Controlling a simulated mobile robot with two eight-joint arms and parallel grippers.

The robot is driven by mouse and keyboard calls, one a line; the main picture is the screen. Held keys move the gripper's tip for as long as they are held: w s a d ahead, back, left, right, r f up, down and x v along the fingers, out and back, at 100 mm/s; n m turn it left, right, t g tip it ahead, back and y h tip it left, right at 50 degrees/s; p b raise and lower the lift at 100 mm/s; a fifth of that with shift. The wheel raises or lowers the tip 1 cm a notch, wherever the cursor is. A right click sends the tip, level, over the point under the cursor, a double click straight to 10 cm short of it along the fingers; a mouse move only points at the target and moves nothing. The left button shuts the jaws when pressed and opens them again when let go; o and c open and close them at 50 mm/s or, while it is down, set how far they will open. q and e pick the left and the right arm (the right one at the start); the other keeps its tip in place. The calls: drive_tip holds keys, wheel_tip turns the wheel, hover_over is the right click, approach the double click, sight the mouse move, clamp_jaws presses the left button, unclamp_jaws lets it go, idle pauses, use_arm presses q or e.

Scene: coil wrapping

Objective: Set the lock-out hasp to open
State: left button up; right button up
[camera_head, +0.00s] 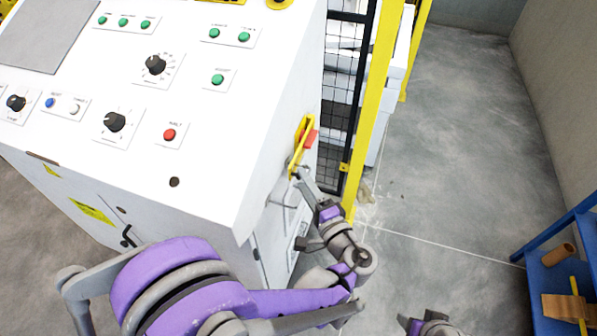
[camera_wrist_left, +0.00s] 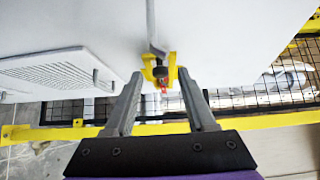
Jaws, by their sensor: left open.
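The lock-out hasp (camera_head: 304,141) is a yellow piece with a red part (camera_head: 310,139), mounted on the right side face of the white control cabinet (camera_head: 222,160). In the left wrist view the yellow hasp (camera_wrist_left: 172,68) lies straight ahead, with a dark round part and a little red at its middle. My left gripper (camera_head: 294,169) is at the lower end of the hasp. In the left wrist view its two fingers (camera_wrist_left: 160,76) are apart, one on each side of the hasp. Whether they touch it I cannot tell. The hasp's exact setting is hard to read. A grey piece of my right arm (camera_head: 432,326) shows at the bottom edge.
A black mesh fence (camera_head: 343,95) with a yellow post (camera_head: 373,100) stands close behind the hasp. A vented box (camera_wrist_left: 62,70) sits left in the wrist view. A blue rack (camera_head: 560,275) stands at right. The grey floor (camera_head: 455,150) between is clear.

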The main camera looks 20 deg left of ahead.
use_arm(q)
drive_tip(key=shift+w+a, duration=0.3)
drive_tip(key=shift+w, duration=0.05)
clamp_jaws()
idle(1.3)
